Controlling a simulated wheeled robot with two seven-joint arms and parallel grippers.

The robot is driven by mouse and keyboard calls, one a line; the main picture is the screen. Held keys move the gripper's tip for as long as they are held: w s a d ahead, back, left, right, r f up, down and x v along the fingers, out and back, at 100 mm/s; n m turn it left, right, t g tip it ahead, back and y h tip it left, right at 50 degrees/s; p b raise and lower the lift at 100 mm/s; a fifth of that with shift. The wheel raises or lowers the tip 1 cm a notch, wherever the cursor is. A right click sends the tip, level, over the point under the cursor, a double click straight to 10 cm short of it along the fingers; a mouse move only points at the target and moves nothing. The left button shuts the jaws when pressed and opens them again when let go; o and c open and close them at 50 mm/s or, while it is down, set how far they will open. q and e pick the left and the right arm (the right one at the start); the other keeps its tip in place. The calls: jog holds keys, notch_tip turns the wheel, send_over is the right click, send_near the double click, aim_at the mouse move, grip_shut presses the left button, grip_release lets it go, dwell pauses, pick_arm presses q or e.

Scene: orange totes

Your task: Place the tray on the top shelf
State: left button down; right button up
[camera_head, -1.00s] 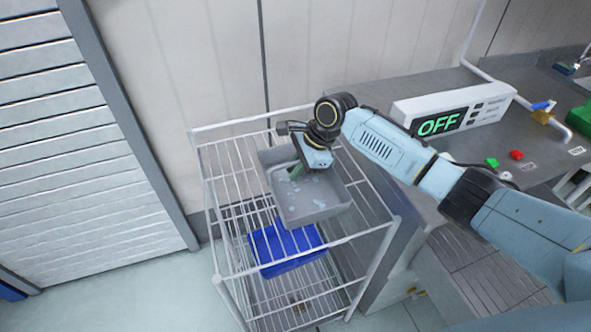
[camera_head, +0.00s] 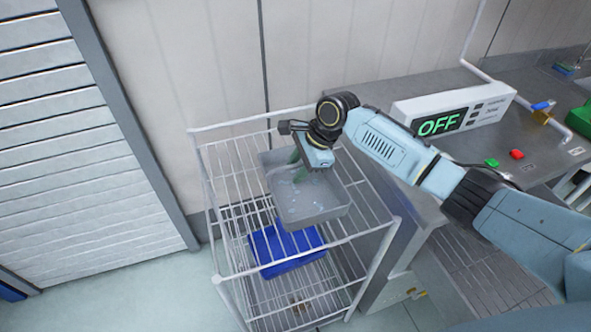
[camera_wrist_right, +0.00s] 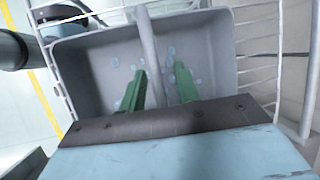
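The grey tray (camera_head: 315,216) rests on the top shelf of the white wire rack (camera_head: 232,272), as far as I can see. Its inside has small pale spots. My right gripper (camera_head: 298,168) is above the tray's back part, its green fingers pointing down. In the right wrist view the tray (camera_wrist_right: 85,75) lies below the gripper (camera_wrist_right: 160,85). The two fingers are apart, on either side of a narrow grey bar (camera_wrist_right: 148,45) of the tray, with gaps showing beside it. My left gripper is not in view.
A blue bin (camera_head: 283,247) sits on a lower rack shelf. A metal counter with a white box reading OFF (camera_head: 452,112) and red and green buttons stands to the right. A slatted shutter (camera_head: 75,130) is at left.

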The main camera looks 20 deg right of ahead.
jog(key=v, duration=1.1)
jog(key=shift+p, duration=0.45)
